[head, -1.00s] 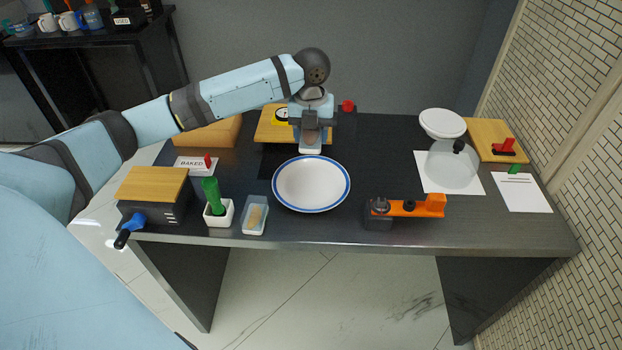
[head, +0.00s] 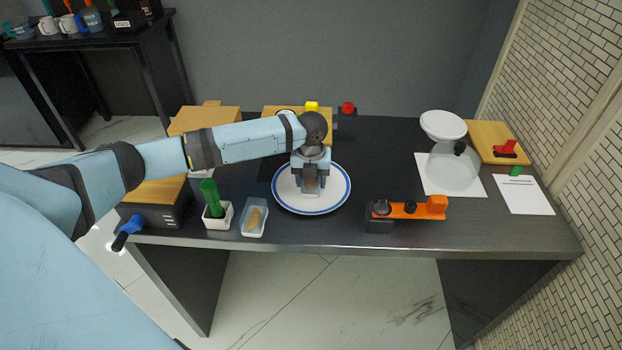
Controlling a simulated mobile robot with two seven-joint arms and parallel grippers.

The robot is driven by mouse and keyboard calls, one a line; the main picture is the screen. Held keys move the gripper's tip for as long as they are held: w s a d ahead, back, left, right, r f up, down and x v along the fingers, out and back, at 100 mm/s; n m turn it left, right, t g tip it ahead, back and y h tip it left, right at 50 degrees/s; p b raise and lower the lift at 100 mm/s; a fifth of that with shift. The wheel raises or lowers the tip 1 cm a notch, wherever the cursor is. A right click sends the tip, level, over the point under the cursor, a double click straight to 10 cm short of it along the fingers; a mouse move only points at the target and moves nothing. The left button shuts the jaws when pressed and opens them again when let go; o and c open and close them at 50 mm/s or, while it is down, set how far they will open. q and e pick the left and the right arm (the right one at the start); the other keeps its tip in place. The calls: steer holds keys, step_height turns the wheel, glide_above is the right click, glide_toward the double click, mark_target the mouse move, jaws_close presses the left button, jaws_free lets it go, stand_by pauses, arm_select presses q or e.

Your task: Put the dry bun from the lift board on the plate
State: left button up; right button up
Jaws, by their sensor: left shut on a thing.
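The white plate with a blue rim (head: 330,205) lies in the middle of the dark table. My left gripper (head: 310,190) is over the plate, pointing down, shut on a small brownish thing, which looks like the bun (head: 310,184). The fingers and wrist hide most of it, and I cannot tell whether it touches the plate. My right gripper is not in view.
A white tub with a tan piece (head: 254,221) and a tub with a green object (head: 211,200) stand front left. An orange device (head: 410,209) is right of the plate. A white scale-like stand (head: 443,125) is at the back right.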

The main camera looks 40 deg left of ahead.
arm_select(q)
steer(key=o, duration=0.9)
steer(key=shift+f, duration=0.1)
step_height(320, 180, up, 12)
steer(key=shift+r+p, duration=0.2)
steer(key=shift+p, duration=0.2)
